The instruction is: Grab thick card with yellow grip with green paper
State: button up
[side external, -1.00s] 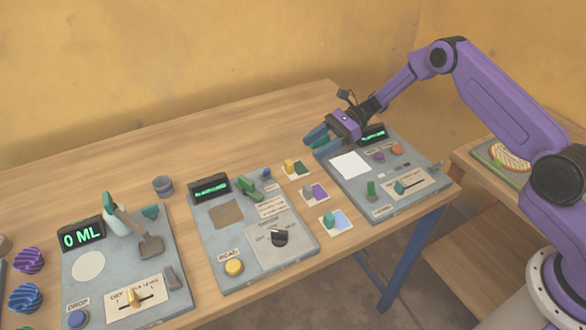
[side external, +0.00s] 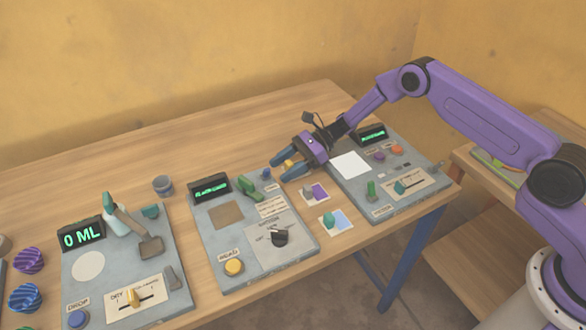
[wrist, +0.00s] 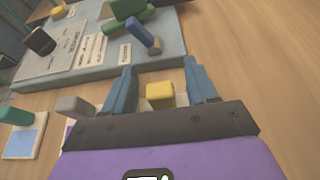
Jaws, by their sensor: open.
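The card with the yellow grip shows in the wrist view, where its yellow grip (wrist: 160,92) stands between my open fingers. In the side view only part of the yellow grip (side external: 289,164) shows, and my gripper covers most of that card. Its green paper is hidden in both current views. My gripper (side external: 283,168) is open over this card, with a blue finger on each side of the grip; it also shows in the wrist view (wrist: 162,88). I cannot tell whether the fingers touch the grip.
The middle panel (side external: 213,252) is to the left, with a green lever (side external: 246,187). The right panel (side external: 400,205) is to the right. Bare table (side external: 255,125) lies behind.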

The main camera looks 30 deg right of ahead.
jog(key=c, duration=1)
jog(key=shift+c, duration=0.2)
